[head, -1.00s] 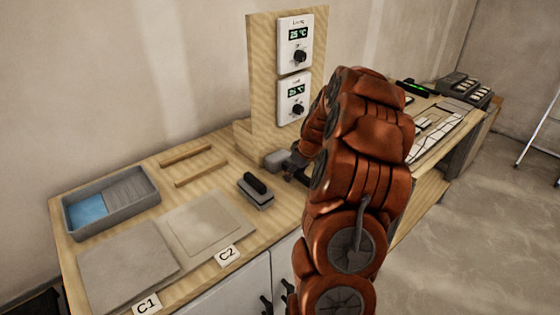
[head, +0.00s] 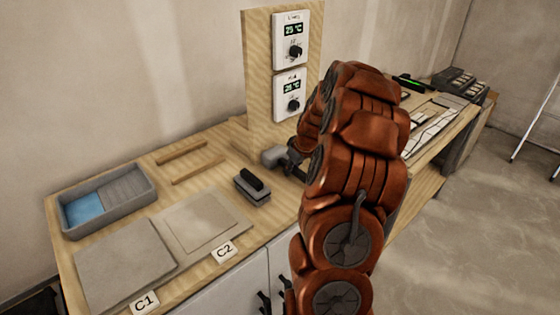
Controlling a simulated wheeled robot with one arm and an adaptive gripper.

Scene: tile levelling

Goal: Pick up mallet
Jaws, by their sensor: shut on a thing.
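The mallet's grey head (head: 273,157) shows in the head view, just left of my arm and in front of the wooden upright board. My gripper (head: 293,160) is shut on the mallet, close to its head. The mallet's handle and most of the gripper are hidden behind my orange arm. I cannot tell for sure whether the mallet is clear of the bench top.
A black-handled float (head: 252,188) lies left of the mallet. Tiles by labels C1 (head: 145,303) and C2 (head: 223,250), a grey tray (head: 106,203) with blue contents and two wooden strips (head: 184,152) lie farther left. The board (head: 257,90) carries two thermostats.

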